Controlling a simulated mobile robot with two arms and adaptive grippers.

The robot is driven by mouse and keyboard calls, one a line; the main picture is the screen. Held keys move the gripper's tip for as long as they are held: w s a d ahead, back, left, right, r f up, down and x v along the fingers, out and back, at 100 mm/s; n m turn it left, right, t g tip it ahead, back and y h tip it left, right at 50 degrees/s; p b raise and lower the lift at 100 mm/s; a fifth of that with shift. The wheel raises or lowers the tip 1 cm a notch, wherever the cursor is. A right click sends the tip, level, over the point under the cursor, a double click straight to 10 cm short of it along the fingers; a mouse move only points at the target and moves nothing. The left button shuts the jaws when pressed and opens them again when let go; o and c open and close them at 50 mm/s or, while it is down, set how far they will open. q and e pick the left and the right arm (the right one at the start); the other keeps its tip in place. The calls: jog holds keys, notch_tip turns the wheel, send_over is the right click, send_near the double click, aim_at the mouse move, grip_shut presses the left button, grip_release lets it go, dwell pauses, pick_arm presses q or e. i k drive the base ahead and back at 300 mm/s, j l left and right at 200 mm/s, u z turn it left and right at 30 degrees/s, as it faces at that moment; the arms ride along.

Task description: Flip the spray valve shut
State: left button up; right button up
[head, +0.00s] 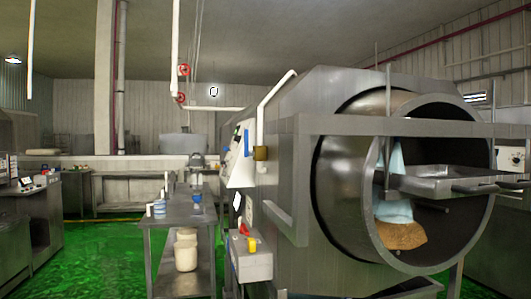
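No part called a spray valve is labelled. A white pipe (262,105) runs down the left side of the large steel drum machine (300,140), with a small brass-coloured fitting (261,153) at its lower end. This may be the valve; its handle position is too small to tell. Two red valve wheels, an upper one (184,70) and a lower one (180,97), sit on white pipes further back. Neither of my grippers shows in the head view.
The open drum (345,200) holds light blue and brown material. A steel tray (440,180) juts across its mouth. A control box (250,262) with red and yellow parts is on the machine's left side. A steel table (180,210) stands left; green floor (100,262) beyond it is clear.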

aim_at(247, 153)
jog(key=i+j, duration=0.1)
jog(key=j, duration=0.5)
jog(key=i+j+z, duration=0.1)
jog(key=i+j, duration=0.4)
jog(key=i, duration=0.25)
jog(key=i+j+z, duration=0.1)
jog(key=i+j, duration=0.5)
jog(key=i+l, duration=0.05)
jog(key=i, duration=0.05)
